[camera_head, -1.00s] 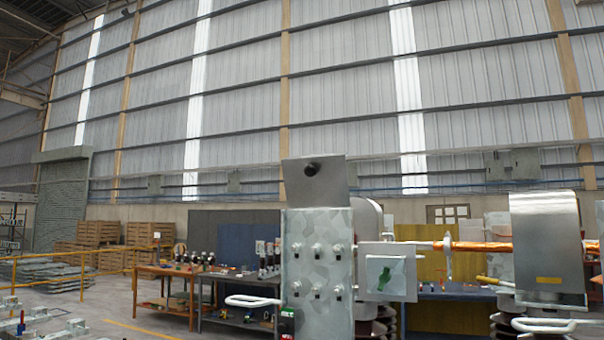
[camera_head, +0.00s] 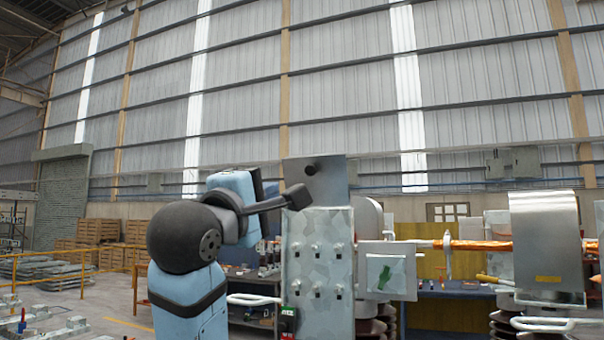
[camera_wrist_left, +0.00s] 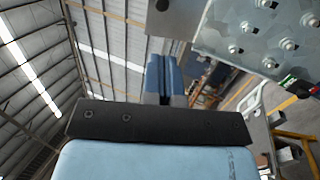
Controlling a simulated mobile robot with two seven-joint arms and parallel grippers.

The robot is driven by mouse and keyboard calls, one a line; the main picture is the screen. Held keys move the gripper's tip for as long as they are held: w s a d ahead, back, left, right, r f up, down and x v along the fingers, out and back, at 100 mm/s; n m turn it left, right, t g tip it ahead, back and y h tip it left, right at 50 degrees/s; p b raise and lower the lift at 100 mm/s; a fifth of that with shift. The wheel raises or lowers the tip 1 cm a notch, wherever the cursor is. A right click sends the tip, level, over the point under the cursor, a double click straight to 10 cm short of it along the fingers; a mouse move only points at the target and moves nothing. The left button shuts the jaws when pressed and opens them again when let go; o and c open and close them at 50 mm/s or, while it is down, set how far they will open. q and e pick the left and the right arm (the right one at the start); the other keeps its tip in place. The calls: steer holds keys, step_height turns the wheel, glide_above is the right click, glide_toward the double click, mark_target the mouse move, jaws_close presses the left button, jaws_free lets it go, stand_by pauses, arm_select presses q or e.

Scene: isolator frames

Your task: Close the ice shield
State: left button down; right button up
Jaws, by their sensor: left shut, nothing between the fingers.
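The ice shield is taken to be the flat grey metal plate (camera_head: 334,181) with a black knob (camera_head: 310,169), standing upright on top of the bolted metal box (camera_head: 318,255). My left gripper (camera_head: 270,188) is just left of the plate, partly hidden behind a dark part of my arm that overlaps the plate's left edge. In the left wrist view the shut, empty fingers (camera_wrist_left: 162,68) show below the plate (camera_wrist_left: 178,20) and its knob (camera_wrist_left: 162,5). I cannot tell whether they touch. My right gripper is not in view.
A side panel with a green mark (camera_head: 386,272) juts from the box's right. A curved metal cover (camera_head: 545,240) and orange conductor (camera_head: 480,246) lie farther right. A white handle loop (camera_head: 255,300) sticks out left of the box. Space above the plate is clear.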

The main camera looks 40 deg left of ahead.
mark_target(307, 171)
arm_select(q)
steer(key=p+x, duration=0.4)
steer(key=x, duration=0.8)
steer(key=shift+w+a+p, duration=0.1)
steer(key=shift+w+p, duration=0.15)
steer(key=shift+p, duration=0.15)
steer(key=shift+w+r, duration=0.1)
steer(key=shift+w, duration=0.5)
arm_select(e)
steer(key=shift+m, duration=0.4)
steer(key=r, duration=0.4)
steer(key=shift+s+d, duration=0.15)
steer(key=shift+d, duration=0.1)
arm_select(q)
steer(key=shift+w, duration=0.1)
